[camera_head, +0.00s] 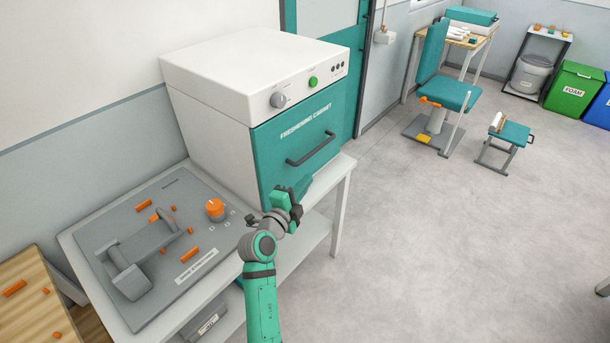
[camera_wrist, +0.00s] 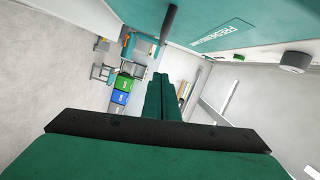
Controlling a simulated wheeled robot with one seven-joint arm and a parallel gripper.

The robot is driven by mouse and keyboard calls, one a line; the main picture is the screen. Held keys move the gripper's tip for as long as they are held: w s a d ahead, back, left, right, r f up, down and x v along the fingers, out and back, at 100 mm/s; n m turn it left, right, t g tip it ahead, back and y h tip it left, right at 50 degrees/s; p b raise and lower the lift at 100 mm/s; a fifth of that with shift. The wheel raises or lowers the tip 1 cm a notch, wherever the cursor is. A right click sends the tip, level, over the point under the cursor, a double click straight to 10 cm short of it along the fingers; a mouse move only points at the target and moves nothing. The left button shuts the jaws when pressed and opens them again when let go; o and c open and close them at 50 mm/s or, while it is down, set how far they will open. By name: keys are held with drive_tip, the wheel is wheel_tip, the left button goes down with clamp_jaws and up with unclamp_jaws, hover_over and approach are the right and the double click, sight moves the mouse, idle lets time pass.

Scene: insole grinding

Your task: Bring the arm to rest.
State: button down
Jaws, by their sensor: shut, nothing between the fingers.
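My gripper (camera_head: 300,190) is at the end of my green arm, in the lower middle of the head view, in front of the freshening cabinet. In the wrist view its two green fingers (camera_wrist: 161,90) lie together, with nothing between them. The freshening cabinet (camera_head: 220,62) is white with a teal front, a grey knob and a green button. Its door is closed, and its dark handle (camera_head: 310,148) is just above my gripper in the head view. The handle also shows at the top of the wrist view (camera_wrist: 168,22). I cannot tell the gap between gripper and cabinet.
A grey grinding panel (camera_head: 100,235) with an orange knob (camera_head: 215,208) lies on the white table at left. A wooden surface (camera_head: 30,300) is at lower left. A teal chair (camera_head: 448,92), a stool (camera_head: 505,140) and a green bin (camera_head: 572,88) stand farther back.

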drive_tip(key=s+a+f+n+t+y, duration=0.1)
drive_tip(key=s+f+n+y, duration=0.3)
drive_tip(key=s+f+n, duration=0.7)
drive_tip(key=s+f+n+y, duration=0.35)
drive_tip(key=s+f, duration=0.45)
drive_tip(key=s, duration=0.7)
drive_tip(key=s+a+r+n, duration=0.1)
drive_tip(key=s+r+n, duration=0.1)
drive_tip(key=s, duration=0.7)
drive_tip(key=s+a+r+n+y, duration=0.1)
drive_tip(key=s+a+r+n, duration=0.1)
drive_tip(key=s, duration=0.7)
drive_tip(key=s+a+r+n, duration=0.2)
drive_tip(key=s+r+n, duration=0.1)
drive_tip(key=s, duration=0.7)
drive_tip(key=shift+n+y, duration=0.35)
drive_tip(key=c, duration=2.5)
unclamp_jaws()
drive_tip(key=shift+a+r, duration=0.1)
